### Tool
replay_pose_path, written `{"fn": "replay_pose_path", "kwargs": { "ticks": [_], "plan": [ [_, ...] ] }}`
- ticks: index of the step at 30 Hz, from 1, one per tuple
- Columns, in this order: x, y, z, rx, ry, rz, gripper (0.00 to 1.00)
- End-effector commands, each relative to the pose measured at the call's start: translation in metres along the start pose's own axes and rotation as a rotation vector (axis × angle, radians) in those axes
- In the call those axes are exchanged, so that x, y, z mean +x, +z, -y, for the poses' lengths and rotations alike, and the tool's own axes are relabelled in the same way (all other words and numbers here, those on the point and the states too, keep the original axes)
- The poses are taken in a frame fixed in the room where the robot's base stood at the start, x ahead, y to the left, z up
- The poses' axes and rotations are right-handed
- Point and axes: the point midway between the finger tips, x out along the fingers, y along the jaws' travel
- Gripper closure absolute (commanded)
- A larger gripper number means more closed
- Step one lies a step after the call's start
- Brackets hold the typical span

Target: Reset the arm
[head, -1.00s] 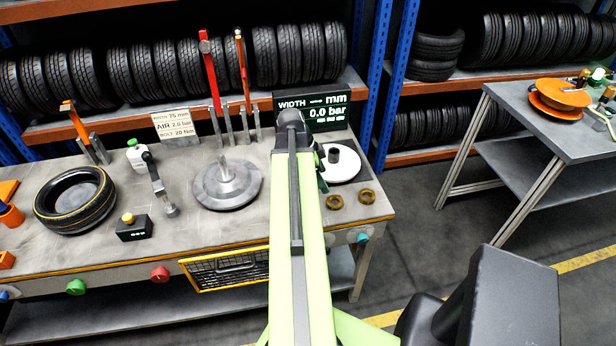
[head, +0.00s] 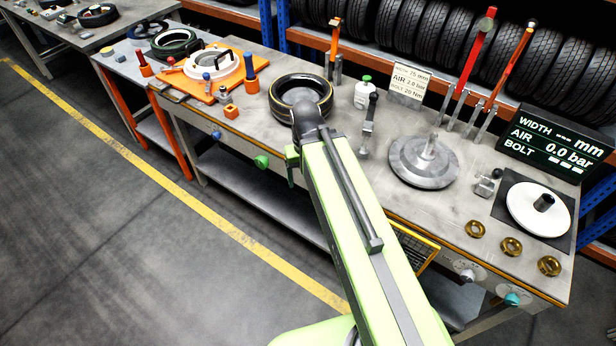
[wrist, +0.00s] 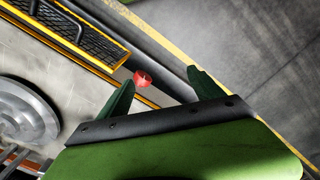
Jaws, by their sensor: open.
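My green arm reaches over the front edge of the grey workbench (head: 375,180) in the head view, its end near the tyre (head: 301,92). My gripper (wrist: 162,92) shows in the wrist view with its two dark green fingers spread apart and nothing between them. A red knob (wrist: 143,79) on the bench's front appears beyond the gap between the fingers, apart from them as far as I can tell. In the head view the fingers are mostly hidden behind the arm.
On the bench stand a grey round plate with a post (head: 424,160), a display (head: 555,140), a white disc (head: 538,208) and several brass rings (head: 511,247). An orange fixture (head: 212,72) is at the left. Open floor (head: 120,240) with a yellow line lies in front.

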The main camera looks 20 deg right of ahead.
Motion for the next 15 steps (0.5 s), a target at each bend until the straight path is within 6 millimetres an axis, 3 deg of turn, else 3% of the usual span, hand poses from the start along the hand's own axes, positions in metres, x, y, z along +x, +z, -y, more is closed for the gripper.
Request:
{"fn": "replay_pose_path", "kwargs": {
  "ticks": [8, 15],
  "plan": [
    [0.0, 0.001, 0.004, -0.03, -0.004, 0.0, 0.24],
    [0.035, 0.001, 0.004, -0.028, -0.004, 0.0, 0.24]
  ]
}}
